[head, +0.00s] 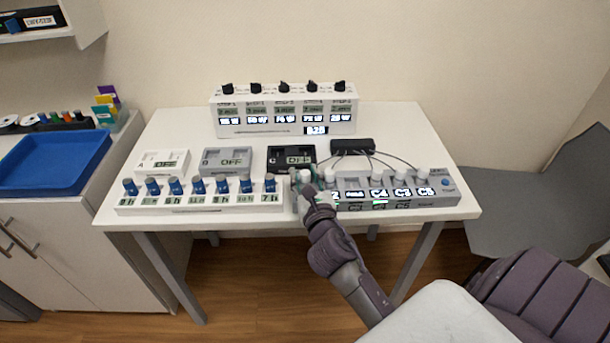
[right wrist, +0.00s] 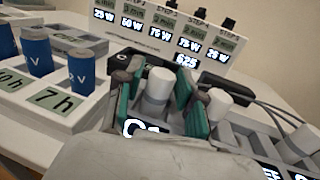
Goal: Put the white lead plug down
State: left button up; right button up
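A white lead plug (right wrist: 157,88) stands upright between the green-padded fingers of my right gripper (right wrist: 158,100), at the slot with the display partly reading C1. In the right wrist view narrow gaps show between plug and pads, so the gripper looks open around it. In the head view my right gripper (head: 308,188) is at the left end of the grey charger strip (head: 450,199), partly hiding it. A second white plug (right wrist: 208,103) is just right of the fingers. The plug's lower end is hidden. My left gripper is not in view.
More white plugs (head: 422,173) stand along the strip, with thin leads to a black box (head: 353,146). A white rack (head: 200,208) with several blue cylinders is at left. A white step panel (head: 285,112) stands behind. A blue tray (head: 50,163) is on the side cabinet.

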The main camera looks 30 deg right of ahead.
jog(key=shift+r, duration=0.15)
jog(key=shift+s+a, duration=0.1)
jog(key=shift+s, duration=0.1)
jog(key=shift+b+v, duration=0.8)
jog(key=shift+v, duration=5.05)
jog(key=shift+r, duration=0.1)
